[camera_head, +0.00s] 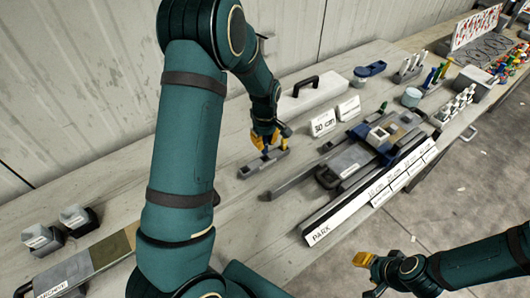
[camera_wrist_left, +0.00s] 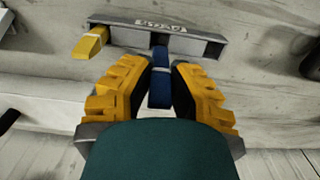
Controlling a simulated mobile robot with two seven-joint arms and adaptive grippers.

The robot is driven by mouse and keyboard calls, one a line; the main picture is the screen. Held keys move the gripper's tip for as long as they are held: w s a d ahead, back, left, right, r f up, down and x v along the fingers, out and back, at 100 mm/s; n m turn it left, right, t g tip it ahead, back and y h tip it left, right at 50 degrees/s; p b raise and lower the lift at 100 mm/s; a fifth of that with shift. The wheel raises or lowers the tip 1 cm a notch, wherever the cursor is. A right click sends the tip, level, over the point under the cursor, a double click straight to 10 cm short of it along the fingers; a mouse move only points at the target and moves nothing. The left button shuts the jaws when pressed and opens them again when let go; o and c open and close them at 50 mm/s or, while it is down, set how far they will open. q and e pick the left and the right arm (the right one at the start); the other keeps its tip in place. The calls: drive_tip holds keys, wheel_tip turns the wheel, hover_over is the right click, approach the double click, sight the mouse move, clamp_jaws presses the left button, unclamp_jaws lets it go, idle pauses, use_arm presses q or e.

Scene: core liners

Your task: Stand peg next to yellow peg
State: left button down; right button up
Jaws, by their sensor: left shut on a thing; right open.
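A grey rack with a label (camera_wrist_left: 205,42) lies across the top of the left wrist view; in the head view the rack (camera_head: 248,170) sits on the bench below my left gripper. A yellow peg (camera_wrist_left: 90,42) is at the rack's left end. My left gripper (camera_wrist_left: 161,70) is shut on a dark blue peg (camera_wrist_left: 159,90) with a pale band, to the right of the yellow peg. The blue peg's far end meets the rack; I cannot tell how deep it sits. In the head view my left gripper (camera_head: 264,140) hides the pegs. My right gripper (camera_head: 369,276) is open and empty, lower right.
A white case with a black handle (camera_head: 312,95) and a "30 cm" card (camera_head: 323,122) stand behind the rack. Grey fixtures (camera_head: 345,160) and a long tray marked PARK (camera_head: 320,232) lie to the right.

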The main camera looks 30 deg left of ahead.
sight(265, 152)
use_arm(q)
drive_tip(key=shift+f, duration=2.55)
drive_tip(key=shift+f, duration=0.15)
drive_tip(key=c, duration=1)
unclamp_jaws()
wheel_tip(265, 152, up, 12)
drive_tip(key=shift+r, duration=0.2)
